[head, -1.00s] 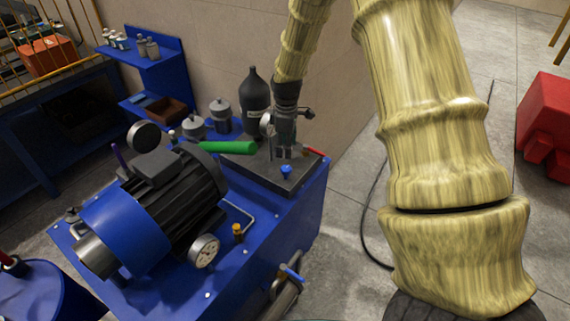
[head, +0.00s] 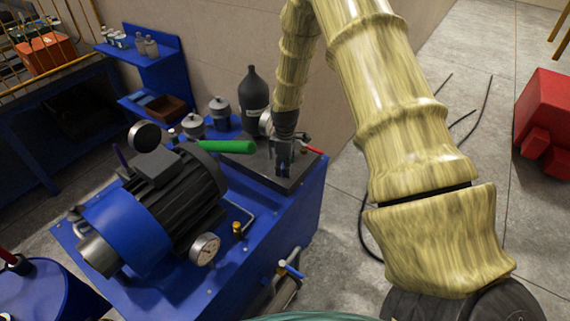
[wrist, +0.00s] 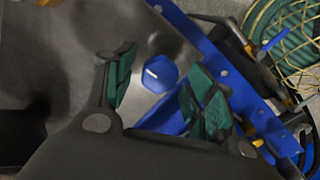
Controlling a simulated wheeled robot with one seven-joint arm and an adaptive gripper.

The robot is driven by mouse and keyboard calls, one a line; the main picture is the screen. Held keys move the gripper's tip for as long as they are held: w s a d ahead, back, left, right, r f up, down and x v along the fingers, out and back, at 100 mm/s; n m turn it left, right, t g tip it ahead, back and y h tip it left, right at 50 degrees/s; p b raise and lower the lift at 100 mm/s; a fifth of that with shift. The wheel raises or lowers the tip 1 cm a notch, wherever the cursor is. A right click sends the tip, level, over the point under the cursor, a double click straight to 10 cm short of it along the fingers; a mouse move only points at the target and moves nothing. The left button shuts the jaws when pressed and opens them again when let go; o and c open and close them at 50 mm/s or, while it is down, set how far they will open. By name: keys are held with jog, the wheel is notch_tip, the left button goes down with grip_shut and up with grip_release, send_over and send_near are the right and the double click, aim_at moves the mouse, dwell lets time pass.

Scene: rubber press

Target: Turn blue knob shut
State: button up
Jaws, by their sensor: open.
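The blue knob (wrist: 160,74) is a small faceted cap with a pale line on top. It sits on the grey metal plate (wrist: 178,42) of the press unit. In the wrist view it lies between and slightly beyond the two green-padded fingertips of my gripper (wrist: 161,88), which are open with a gap on both sides. In the head view my gripper (head: 284,158) points down over the plate and hides most of the knob. I cannot tell whether the fingers have reached down around its sides.
A green handle (head: 228,147) and a red-handled lever (head: 313,150) flank my gripper. A dark bottle (head: 253,100) stands behind. The motor (head: 170,190) and a pressure gauge (head: 205,249) are at the left. A blue-handled valve (head: 290,270) is on the unit's side.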

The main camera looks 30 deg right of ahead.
jog(key=c, duration=1)
jog(key=shift+m, duration=0.4)
jog(key=m, duration=0.3)
jog(key=shift+m, duration=0.3)
jog(key=m, duration=0.4)
jog(key=shift+m, duration=0.3)
jog(key=m, duration=0.4)
jog(key=shift+w+m, duration=0.1)
jog(key=shift+m, duration=0.2)
jog(key=m, duration=0.4)
jog(key=shift+m, duration=0.3)
